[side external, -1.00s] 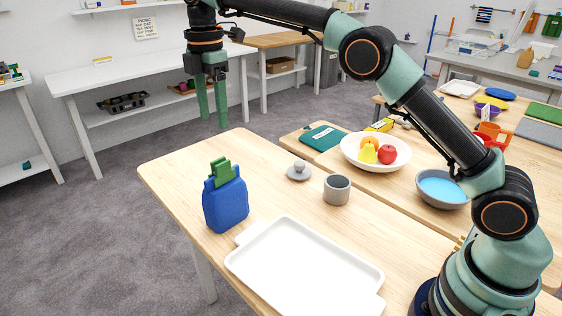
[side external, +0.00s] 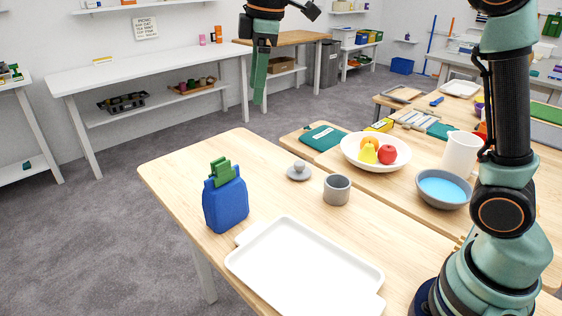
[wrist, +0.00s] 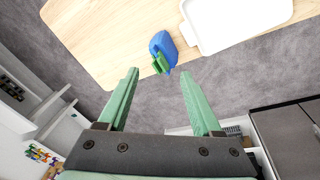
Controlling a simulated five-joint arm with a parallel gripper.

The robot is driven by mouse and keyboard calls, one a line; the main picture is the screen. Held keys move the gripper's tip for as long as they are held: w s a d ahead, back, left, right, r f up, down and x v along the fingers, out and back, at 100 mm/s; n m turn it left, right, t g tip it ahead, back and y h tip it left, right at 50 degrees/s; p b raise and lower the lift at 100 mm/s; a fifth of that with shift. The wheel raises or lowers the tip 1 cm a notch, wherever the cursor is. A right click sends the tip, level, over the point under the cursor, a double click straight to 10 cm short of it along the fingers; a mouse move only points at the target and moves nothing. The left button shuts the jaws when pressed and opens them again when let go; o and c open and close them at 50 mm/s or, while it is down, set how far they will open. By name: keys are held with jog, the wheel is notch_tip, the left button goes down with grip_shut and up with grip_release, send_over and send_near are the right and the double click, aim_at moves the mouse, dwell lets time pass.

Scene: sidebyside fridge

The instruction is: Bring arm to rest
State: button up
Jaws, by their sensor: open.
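My gripper (side external: 259,75) hangs high at the top of the side view, pointing down, well above and behind the near table (side external: 165,172). Its green fingers also show in the wrist view (wrist: 160,85), spread apart with nothing between them. In the side view my arm stands nearly upright at the right, and its upper part is cut off by the frame edge.
A fruit bowl (side external: 348,160), white pitcher (side external: 461,152) and blue-filled bowl (side external: 443,190) stand near my arm.

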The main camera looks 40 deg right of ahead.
jog(key=s+d+f+m+t, duration=0.1)
jog(key=s+d+f+m, duration=0.2)
jog(key=s, duration=0.5)
jog(key=s+d+f+m+t, duration=0.2)
jog(key=s+d+f+m, duration=0.2)
jog(key=s+m, duration=0.4)
jog(key=shift+s+f+m, duration=0.3)
jog(key=shift+s+f, duration=0.4)
jog(key=shift+s, duration=0.05)
